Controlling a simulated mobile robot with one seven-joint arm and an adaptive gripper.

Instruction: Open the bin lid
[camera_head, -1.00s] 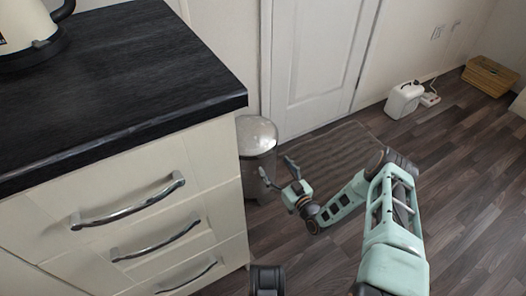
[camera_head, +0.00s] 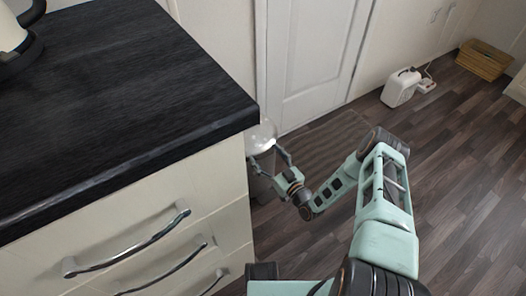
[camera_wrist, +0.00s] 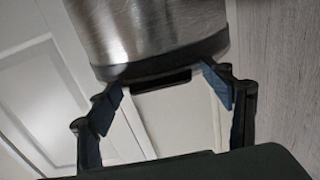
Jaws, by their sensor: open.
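The bin (camera_head: 261,137) has a shiny metal lid and stands on the floor just past the counter corner, partly hidden by the counter and my gripper. My gripper (camera_head: 267,158) is open and empty, its fingers at the near side of the bin, around lid height. In the wrist view, the bin's brushed metal (camera_wrist: 150,30) fills the top middle, with a dark rim and a dark tab below it. The fingertips of my gripper (camera_wrist: 165,80) are spread on either side of that tab, close to the rim. I cannot tell whether they touch it. The lid looks closed.
The dark countertop (camera_head: 120,100) with drawers (camera_head: 150,245) and protruding handles stands close on the left. A white door (camera_head: 315,60) is behind the bin, with a ribbed mat (camera_head: 325,145) before it. A white canister (camera_head: 401,88) and a wooden crate (camera_head: 482,60) stand farther right. The floor between is clear.

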